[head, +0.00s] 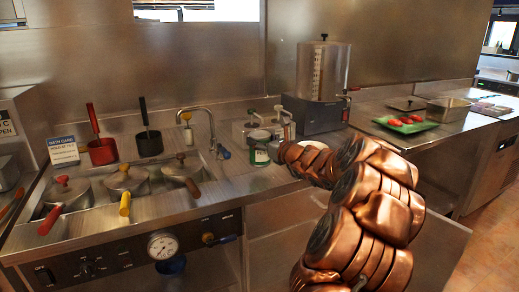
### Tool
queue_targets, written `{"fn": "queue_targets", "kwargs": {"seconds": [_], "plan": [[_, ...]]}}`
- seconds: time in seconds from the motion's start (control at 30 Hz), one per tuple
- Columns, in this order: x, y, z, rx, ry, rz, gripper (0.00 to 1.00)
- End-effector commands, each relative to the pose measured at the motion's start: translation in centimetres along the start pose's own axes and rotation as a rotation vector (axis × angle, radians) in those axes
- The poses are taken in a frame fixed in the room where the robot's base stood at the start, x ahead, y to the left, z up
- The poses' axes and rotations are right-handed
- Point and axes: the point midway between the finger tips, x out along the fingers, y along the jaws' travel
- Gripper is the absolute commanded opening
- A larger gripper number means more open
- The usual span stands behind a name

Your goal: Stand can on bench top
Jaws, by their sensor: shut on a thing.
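A small can (261,157) with a white and green side shows in the head view, at the bench edge right of the sink wells. It looks upright. I cannot tell whether its base touches the steel bench top (236,183). My gripper (273,150) is at the can's right side, at the end of my copper-coloured arm. It is shut on the can. Its fingers are small and partly hidden by my wrist.
Lidded pots (126,180) with coloured handles sit in the wells at left. A tap (200,120) stands behind. Pump containers (280,120) and a clear-topped dispenser (322,72) stand close behind the can. A green tray (405,124) holds red food. Bare bench lies left of the can.

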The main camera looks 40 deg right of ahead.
Motion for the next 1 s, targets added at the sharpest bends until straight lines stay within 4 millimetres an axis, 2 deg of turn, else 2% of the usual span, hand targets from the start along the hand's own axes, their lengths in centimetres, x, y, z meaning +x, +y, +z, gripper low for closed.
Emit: {"fn": "queue_targets", "kwargs": {"seconds": [0.07,0.2,0.3,0.8,0.83,1.0], "plan": [[0.8,0.1,0.0,-0.001,0.000,0.002,0.17],[0.7,0.0,-2.3,0.004,0.003,0.001,0.17],[0.7,0.1,-3.2,0.001,0.003,0.002,0.17],[0.7,0.1,-3.9,0.000,-0.001,0.001,0.17],[0.7,0.1,-3.9,-0.001,0.000,0.002,0.76],[0.7,0.1,-3.9,-0.001,0.000,0.001,0.94]]}}
